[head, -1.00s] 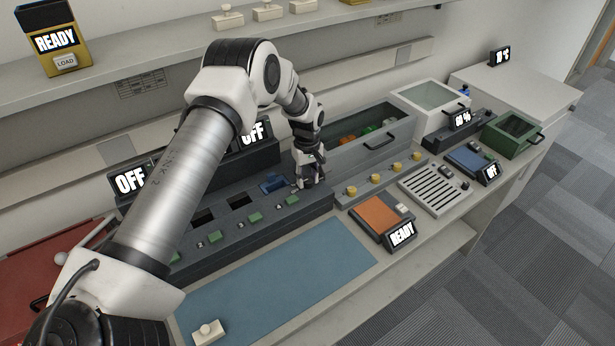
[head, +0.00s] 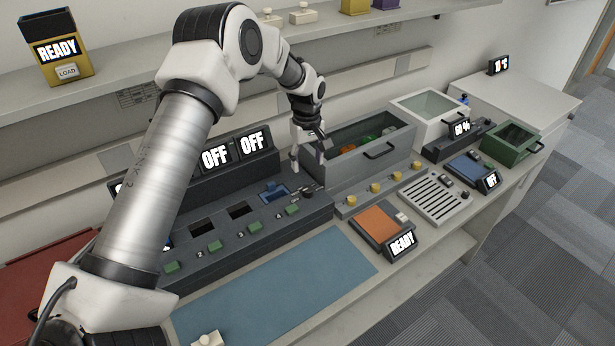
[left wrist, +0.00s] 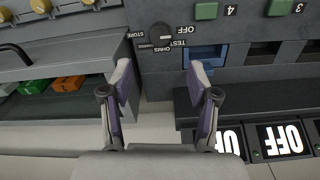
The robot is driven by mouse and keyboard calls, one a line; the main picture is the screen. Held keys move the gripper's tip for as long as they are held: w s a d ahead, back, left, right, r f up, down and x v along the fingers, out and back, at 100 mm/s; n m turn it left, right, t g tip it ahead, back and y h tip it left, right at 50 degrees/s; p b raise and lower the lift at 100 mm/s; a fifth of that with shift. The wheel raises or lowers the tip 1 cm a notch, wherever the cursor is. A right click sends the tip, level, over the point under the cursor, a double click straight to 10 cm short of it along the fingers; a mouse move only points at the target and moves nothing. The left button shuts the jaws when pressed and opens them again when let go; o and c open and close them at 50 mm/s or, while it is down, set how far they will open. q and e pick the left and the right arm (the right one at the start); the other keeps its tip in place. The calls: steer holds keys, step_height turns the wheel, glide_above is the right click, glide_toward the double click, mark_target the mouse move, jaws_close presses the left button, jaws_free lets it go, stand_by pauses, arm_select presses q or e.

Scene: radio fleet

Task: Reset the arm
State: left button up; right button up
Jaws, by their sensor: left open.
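My left gripper (head: 309,163) is open and empty. It hangs above the back right end of the dark test station (head: 225,255), near the grey drawer. In the left wrist view the two fingers of the gripper (left wrist: 158,80) are spread apart, with a rotary dial (left wrist: 163,37) beyond them, apart from both fingertips. A blue piece (head: 274,192) sits in the station's slot 4; it also shows in the left wrist view (left wrist: 203,55), partly behind a finger. My right gripper is not in view.
A grey open drawer (head: 352,171) with orange and green items stands right of the gripper. OFF displays (head: 233,149) stand behind the station. An orange pad device (head: 378,222) reads READY. A shelf (head: 290,35) runs above.

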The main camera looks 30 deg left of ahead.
arm_select(q)
steer(key=shift+r, duration=0.95)
